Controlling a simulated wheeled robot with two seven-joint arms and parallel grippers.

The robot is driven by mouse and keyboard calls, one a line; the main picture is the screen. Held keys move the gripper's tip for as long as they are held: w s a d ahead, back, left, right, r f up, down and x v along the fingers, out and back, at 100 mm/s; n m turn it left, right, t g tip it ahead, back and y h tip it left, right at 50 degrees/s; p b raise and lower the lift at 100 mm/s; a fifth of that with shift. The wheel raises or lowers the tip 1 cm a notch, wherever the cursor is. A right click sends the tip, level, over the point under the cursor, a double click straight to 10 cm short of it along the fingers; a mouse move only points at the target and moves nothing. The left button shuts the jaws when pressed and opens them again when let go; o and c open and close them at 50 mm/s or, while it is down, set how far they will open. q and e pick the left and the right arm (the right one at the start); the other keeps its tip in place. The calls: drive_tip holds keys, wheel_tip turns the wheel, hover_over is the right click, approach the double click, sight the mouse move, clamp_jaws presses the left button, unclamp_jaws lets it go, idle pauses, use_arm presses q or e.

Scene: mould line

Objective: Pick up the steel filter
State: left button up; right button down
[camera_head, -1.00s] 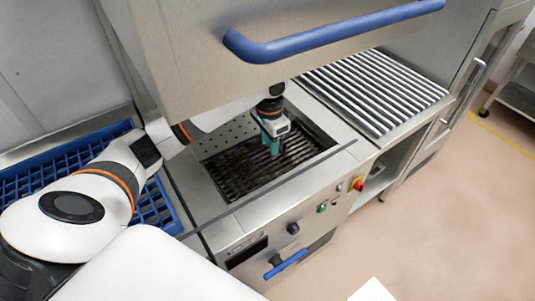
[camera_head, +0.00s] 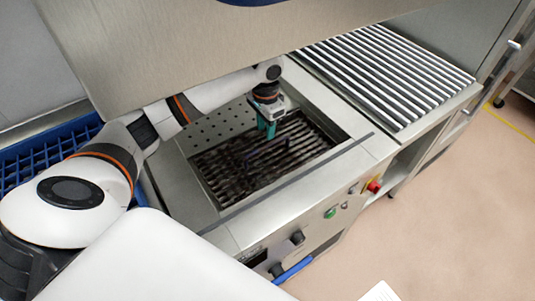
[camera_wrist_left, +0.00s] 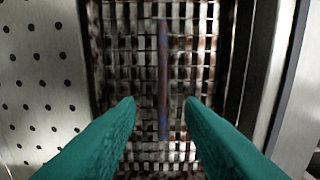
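A dark, soiled steel grid, apparently the steel filter (camera_head: 235,176), lies in the sunken well of the steel machine. A thin upright dark bar, like a handle, stands above it in the head view. In the left wrist view the grid (camera_wrist_left: 205,60) fills the middle, with a narrow bar (camera_wrist_left: 163,80) running lengthwise between the finger lines. My left gripper (camera_head: 266,130) points down over the well. Its green fingers (camera_wrist_left: 160,108) are apart with nothing held between them. The height left above the bar is hard to tell. My right gripper is not in view.
A perforated steel plate (camera_head: 215,127) lies along the back of the well. The raised steel hood (camera_head: 200,45) hangs above my left arm. A slatted rack (camera_head: 390,75) is on the right, a blue crate (camera_head: 45,155) on the left. Knobs and a red button (camera_head: 374,187) line the front.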

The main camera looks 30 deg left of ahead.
sight(267, 146)
use_arm(q)
drive_tip(key=shift+s+d+f, duration=0.1)
drive_tip(key=shift+s+f, duration=0.05)
drive_tip(key=shift+f, duration=0.45)
drive_tip(key=shift+s+d+f, duration=0.1)
drive_tip(key=shift+f, duration=0.45)
drive_tip(key=shift+w+f+p, duration=0.2)
drive_tip(key=shift+f+p, duration=0.15)
drive_tip(key=shift+f, duration=1.2)
drive_tip(key=shift+w+f+p, duration=0.15)
drive_tip(key=shift+f+p, duration=0.2)
drive_tip(key=shift+f, duration=1.2)
clamp_jaws()
drive_tip(key=shift+r, duration=0.1)
